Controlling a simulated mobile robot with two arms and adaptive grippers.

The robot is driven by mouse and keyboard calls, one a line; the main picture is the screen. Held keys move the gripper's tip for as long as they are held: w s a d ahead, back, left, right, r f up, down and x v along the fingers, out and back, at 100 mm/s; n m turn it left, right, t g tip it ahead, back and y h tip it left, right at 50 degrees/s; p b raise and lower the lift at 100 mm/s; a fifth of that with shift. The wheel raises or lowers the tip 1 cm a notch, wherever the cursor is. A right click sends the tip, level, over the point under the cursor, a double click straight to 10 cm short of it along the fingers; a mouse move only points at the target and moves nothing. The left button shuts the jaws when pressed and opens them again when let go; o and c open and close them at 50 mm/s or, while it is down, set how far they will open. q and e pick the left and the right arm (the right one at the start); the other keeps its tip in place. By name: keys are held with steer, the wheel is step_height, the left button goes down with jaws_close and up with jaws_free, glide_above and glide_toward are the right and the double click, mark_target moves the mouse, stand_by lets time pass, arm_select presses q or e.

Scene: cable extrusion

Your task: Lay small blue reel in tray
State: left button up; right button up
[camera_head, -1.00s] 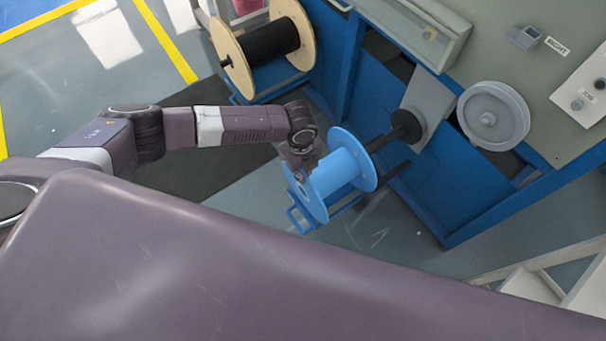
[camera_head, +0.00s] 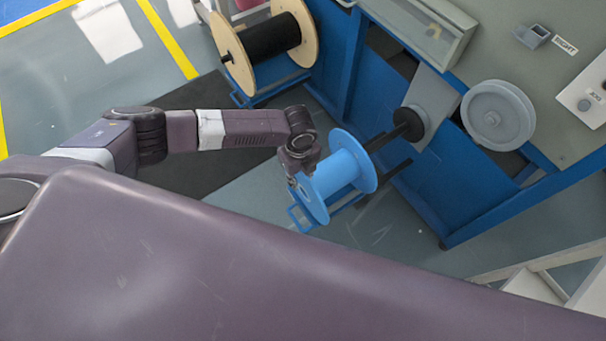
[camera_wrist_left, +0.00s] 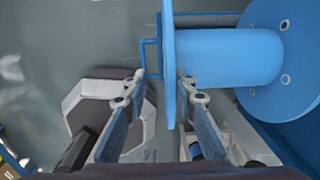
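The light blue reel (camera_head: 338,176) is in the middle of the head view, lined up with a dark shaft on the blue machine. It also shows in the left wrist view (camera_wrist_left: 235,57). My left gripper (camera_head: 297,181) is at the reel's outer flange. In the left wrist view my left gripper's fingers (camera_wrist_left: 159,86) are spread, with the flange edge-on between them. The flange is close to the right-hand finger, and a clear gap shows to the left-hand one. Contact cannot be told. My right gripper is not in view. I cannot make out a tray.
The dark shaft (camera_head: 392,137) extends from the blue machine (camera_head: 447,180). A blue tubular frame (camera_head: 299,217) is below the reel. A wooden-flanged reel with black cable (camera_head: 268,41) stands at the back. A grey wheel (camera_head: 498,115) is on the machine's right. Floor shows left of the reel.

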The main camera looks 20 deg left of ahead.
arm_select(q)
steer(key=shift+s+r, duration=0.1)
steer(key=shift+r, duration=0.05)
step_height(320, 180, up, 12)
stand_by(0.6)
